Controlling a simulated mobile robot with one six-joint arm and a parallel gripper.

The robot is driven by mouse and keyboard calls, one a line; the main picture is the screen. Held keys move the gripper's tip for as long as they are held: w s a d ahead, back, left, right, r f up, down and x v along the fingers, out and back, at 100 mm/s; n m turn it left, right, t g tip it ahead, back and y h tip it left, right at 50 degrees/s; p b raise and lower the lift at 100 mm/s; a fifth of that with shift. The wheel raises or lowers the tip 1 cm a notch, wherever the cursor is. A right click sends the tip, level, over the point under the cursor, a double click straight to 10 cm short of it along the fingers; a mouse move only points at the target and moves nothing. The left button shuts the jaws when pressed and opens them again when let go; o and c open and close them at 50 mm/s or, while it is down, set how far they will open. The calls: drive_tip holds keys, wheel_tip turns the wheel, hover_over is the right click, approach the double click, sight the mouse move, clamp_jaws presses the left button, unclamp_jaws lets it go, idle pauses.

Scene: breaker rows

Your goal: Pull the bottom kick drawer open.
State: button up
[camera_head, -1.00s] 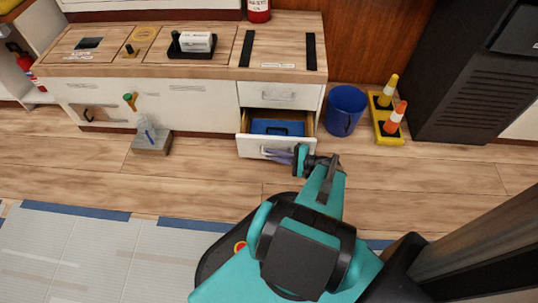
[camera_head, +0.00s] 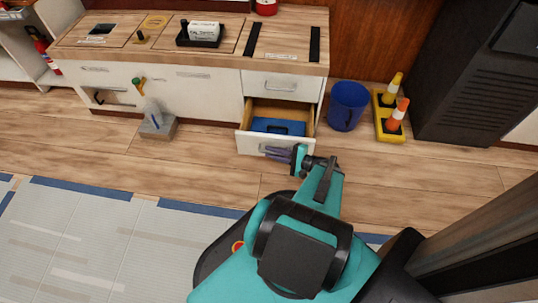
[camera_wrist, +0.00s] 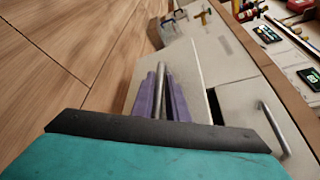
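The bottom kick drawer (camera_head: 255,143) stands pulled out of the white cabinet, under a shut upper drawer (camera_head: 283,86). A blue case (camera_head: 278,127) shows inside it. My gripper (camera_head: 277,152) is at the front of the kick drawer. In the wrist view its purple fingers (camera_wrist: 162,88) lie close on both sides of the drawer's metal bar handle (camera_wrist: 162,76) and look shut on it. The gripper body hides the lower end of the handle there.
A blue bucket (camera_head: 347,104) and a yellow tray with cones (camera_head: 388,128) stand right of the drawer. A grey block with a bottle (camera_head: 157,126) stands to the left. The wooden floor (camera_head: 215,165) before the cabinet is clear.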

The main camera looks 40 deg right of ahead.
drive_tip(key=shift+a, duration=0.1)
idle(0.3)
drive_tip(key=shift+s+r, duration=0.1)
drive_tip(key=shift+s, duration=0.1)
drive_tip(key=p+v, duration=0.4)
drive_tip(key=v, duration=0.9)
drive_tip(key=shift+s+d, duration=0.15)
drive_tip(key=shift+d, duration=0.1)
